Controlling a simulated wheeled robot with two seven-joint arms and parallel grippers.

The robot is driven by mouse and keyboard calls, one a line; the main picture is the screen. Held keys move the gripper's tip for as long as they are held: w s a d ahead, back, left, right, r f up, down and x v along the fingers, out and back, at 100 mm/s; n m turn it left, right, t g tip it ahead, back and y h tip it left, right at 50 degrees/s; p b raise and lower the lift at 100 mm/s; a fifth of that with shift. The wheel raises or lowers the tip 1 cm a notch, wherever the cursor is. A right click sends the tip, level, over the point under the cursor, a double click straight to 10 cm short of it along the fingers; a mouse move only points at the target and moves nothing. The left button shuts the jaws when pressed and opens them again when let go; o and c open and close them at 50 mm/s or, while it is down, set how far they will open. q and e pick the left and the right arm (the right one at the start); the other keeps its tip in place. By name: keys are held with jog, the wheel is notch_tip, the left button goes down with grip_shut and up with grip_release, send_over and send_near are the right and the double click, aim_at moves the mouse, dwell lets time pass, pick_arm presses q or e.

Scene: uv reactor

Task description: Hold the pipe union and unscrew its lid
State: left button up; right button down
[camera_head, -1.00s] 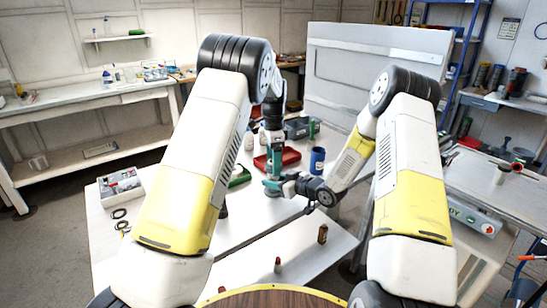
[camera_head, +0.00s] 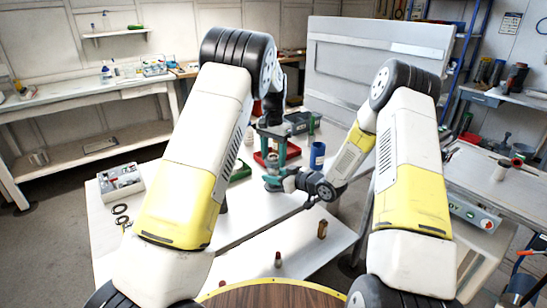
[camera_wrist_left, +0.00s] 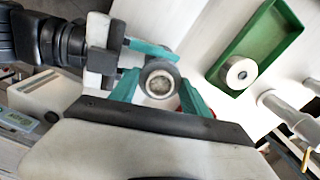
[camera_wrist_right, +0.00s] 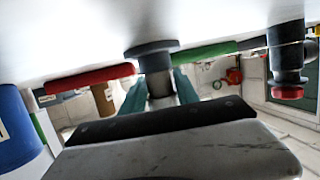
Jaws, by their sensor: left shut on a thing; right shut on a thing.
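The pipe union (camera_wrist_right: 160,85) stands on the white table and shows between my right gripper's teal fingers in the right wrist view, with a wide dark grey flange. Its round lid (camera_wrist_left: 159,83), a grey ring with a pale centre, sits between my left gripper's teal fingers. My left gripper (camera_head: 273,158) comes down from above and is shut on the lid. My right gripper (camera_head: 275,183) reaches in level from the right and is shut on the union's body, lower down. In the head view both grippers largely hide the union. I cannot tell how loose the lid is.
A green tray (camera_wrist_left: 222,78) and a red tray (camera_wrist_right: 82,81) lie close by. A blue cup (camera_head: 317,156) stands to the right in the head view. A white box (camera_head: 121,183) is at the table's left.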

aim_at(273, 156)
pick_arm(q)
jog(key=n, duration=1.1)
jog(key=shift+n, duration=0.3)
jog(key=shift+r, duration=0.3)
jog(key=shift+r, duration=0.85)
jog(key=shift+r, duration=2.05)
pick_arm(e)
jog(key=c, duration=0.8)
grip_release()
jog(key=shift+c, duration=0.2)
